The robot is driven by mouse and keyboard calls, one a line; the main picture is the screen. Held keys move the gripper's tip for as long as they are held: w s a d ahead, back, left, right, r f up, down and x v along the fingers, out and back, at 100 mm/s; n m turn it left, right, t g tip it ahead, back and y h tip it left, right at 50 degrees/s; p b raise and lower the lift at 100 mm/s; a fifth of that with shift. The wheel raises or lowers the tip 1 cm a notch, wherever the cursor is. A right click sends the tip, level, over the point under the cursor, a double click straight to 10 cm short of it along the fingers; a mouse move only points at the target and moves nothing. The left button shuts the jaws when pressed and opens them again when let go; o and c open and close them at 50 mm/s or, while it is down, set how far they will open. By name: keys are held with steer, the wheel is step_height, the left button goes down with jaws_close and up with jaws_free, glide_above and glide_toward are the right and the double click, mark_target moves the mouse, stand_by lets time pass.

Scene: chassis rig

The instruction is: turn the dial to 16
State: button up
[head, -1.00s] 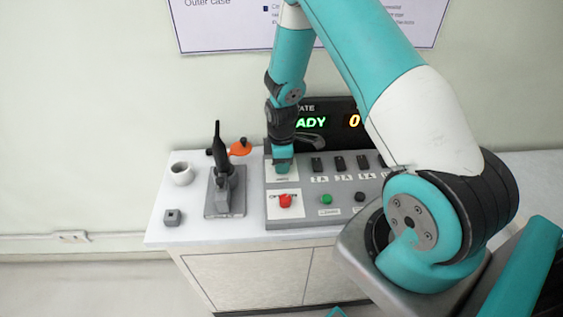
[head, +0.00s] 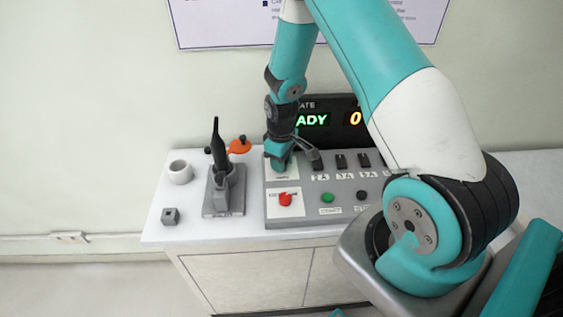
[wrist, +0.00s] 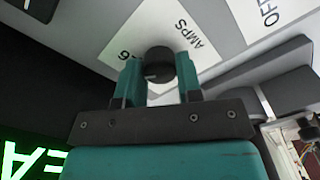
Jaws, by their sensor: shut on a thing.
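The dial is a round black knob (wrist: 158,66) with a pale pointer mark, on a white plate (wrist: 142,28) printed "AMPS" and a digit 6, in the wrist view. My gripper (wrist: 160,80) has its two teal fingers on either side of the knob, shut on it. In the head view my gripper (head: 279,160) points down at the upper left of the grey control panel (head: 310,222) and hides the dial. Most of the scale is out of sight.
A display (head: 312,120) reading "ADY" and 0 stands behind the panel. Black switches (head: 341,161), a red knob (head: 285,199) and a green button (head: 327,197) are nearby. A lever unit (head: 222,185) and a white cup (head: 180,172) stand left.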

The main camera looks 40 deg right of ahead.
steer(key=shift+m, duration=1)
steer(key=o, duration=0.9)
steer(key=shift+o, duration=0.2)
steer(key=shift+r, duration=0.1)
step_height(320, 180, up, 17)
steer(key=b, duration=0.2)
steer(key=shift+r+b, duration=0.2)
steer(key=shift+b, duration=0.1)
